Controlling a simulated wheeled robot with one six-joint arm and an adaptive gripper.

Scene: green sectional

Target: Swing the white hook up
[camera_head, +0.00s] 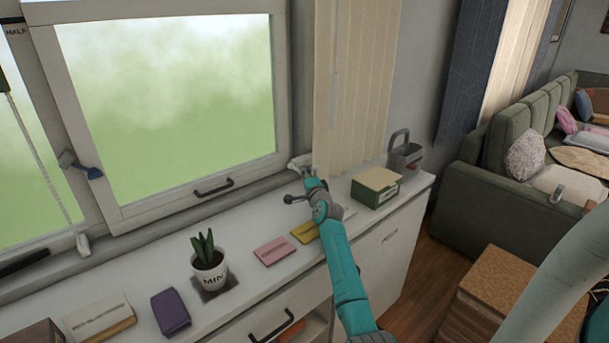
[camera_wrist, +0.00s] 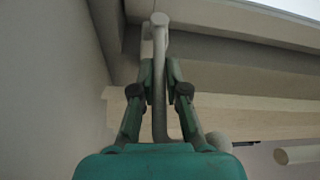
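The white hook (camera_wrist: 159,70) shows in the wrist view as a pale, narrow bar with a rounded top end. It runs upright between the two fingers of my gripper (camera_wrist: 160,80), which close in on it from both sides with no clear gap. In the head view my gripper (camera_head: 307,178) is by the lower right corner of the window, above the back of the white counter. A small white piece (camera_head: 300,161) shows just beyond the fingertips there; it looks like part of the hook. The fingers and arm hide the rest.
The white counter (camera_head: 235,318) holds a potted plant (camera_head: 209,272), a pink card (camera_head: 274,250), a yellow card (camera_head: 304,232), a purple item (camera_head: 171,312) and a green box (camera_head: 376,188). A grey caddy (camera_head: 405,153) stands at the far end. Pale blinds (camera_head: 355,80) hang behind my gripper.

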